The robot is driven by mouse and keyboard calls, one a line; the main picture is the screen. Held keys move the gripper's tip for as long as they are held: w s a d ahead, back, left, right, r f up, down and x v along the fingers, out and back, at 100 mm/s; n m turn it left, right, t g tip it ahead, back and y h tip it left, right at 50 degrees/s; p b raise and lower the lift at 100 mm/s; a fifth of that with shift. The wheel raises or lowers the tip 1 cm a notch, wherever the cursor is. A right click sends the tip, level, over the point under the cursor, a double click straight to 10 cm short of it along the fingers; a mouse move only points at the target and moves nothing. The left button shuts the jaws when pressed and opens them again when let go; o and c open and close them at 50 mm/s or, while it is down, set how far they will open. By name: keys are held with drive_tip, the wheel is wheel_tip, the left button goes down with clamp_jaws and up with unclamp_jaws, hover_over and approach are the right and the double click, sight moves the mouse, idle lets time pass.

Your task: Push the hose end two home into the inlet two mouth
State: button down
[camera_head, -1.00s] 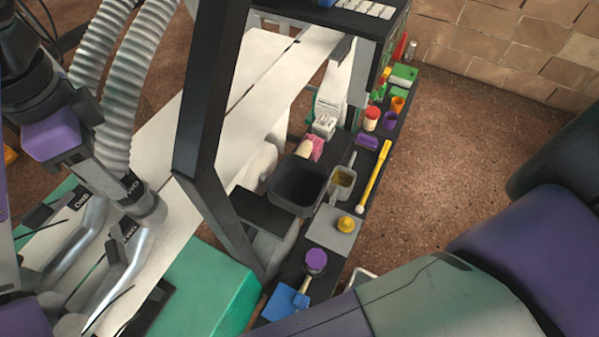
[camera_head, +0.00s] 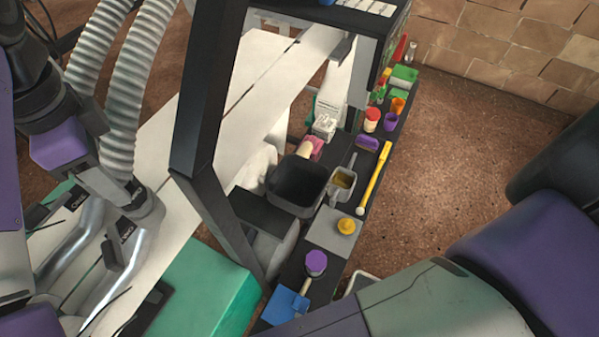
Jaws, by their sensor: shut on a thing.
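Two grey corrugated hoses (camera_head: 130,90) come down from the top left. The nearer one runs down to a metal hose end (camera_head: 145,214) at the top of a bent silver pipe (camera_head: 118,258). My gripper (camera_head: 128,194), below a purple wrist part, is shut on this hose end. The hose end meets the pipe's upper mouth; the joint is partly hidden, so I cannot tell how deep it sits. A second silver pipe (camera_head: 68,240) lies to its left, and its upper end is partly hidden by my gripper. Both pipes have dark labels.
A dark upright frame (camera_head: 208,90) stands right of the hoses. A green block (camera_head: 208,290) lies below it. A narrow dark bench on the right holds a black bin (camera_head: 297,184), a yellow-handled tool (camera_head: 375,178) and several small items. White panels (camera_head: 165,150) lie behind the pipes.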

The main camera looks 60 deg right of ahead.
drive_tip(key=shift+f, duration=0.55)
drive_tip(key=c, duration=0.7)
unclamp_jaws()
drive_tip(key=shift+o, duration=0.2)
wheel_tip(320, 180, up, 4)
drive_tip(key=p, duration=0.4)
drive_tip(key=shift+r, duration=0.1)
